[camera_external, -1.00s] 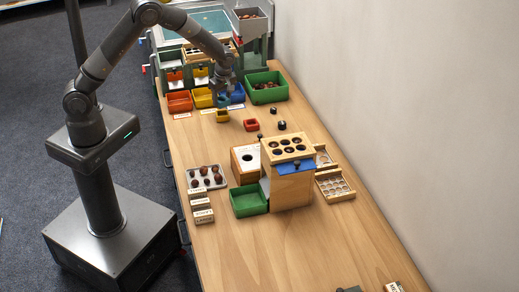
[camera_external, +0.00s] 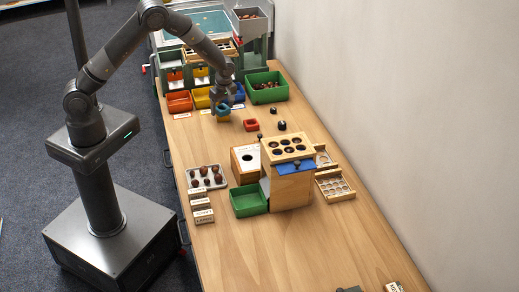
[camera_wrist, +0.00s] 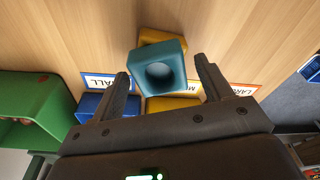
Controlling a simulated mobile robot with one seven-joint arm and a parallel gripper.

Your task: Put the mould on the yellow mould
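The blue mould (camera_wrist: 158,72), a small square block with a round hollow, sits at the yellow mould (camera_wrist: 160,38). In the external view the blue mould (camera_external: 223,107) is directly above the yellow mould (camera_external: 223,118) and appears to rest on it. In the wrist view it looks slightly turned, and the yellow one shows past its far edge. My gripper (camera_wrist: 163,72) has its fingers on either side of the blue mould. A gap shows at the right finger; the left fingertip is close to the mould's edge. The contact between the moulds is partly hidden.
Orange (camera_external: 179,101), yellow (camera_external: 202,98) and blue (camera_wrist: 100,106) bins with labels stand behind. A green bin (camera_external: 267,87) holds chestnuts at the back right. A red mould (camera_external: 251,125) and small black knobs (camera_external: 282,126) lie to the right.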

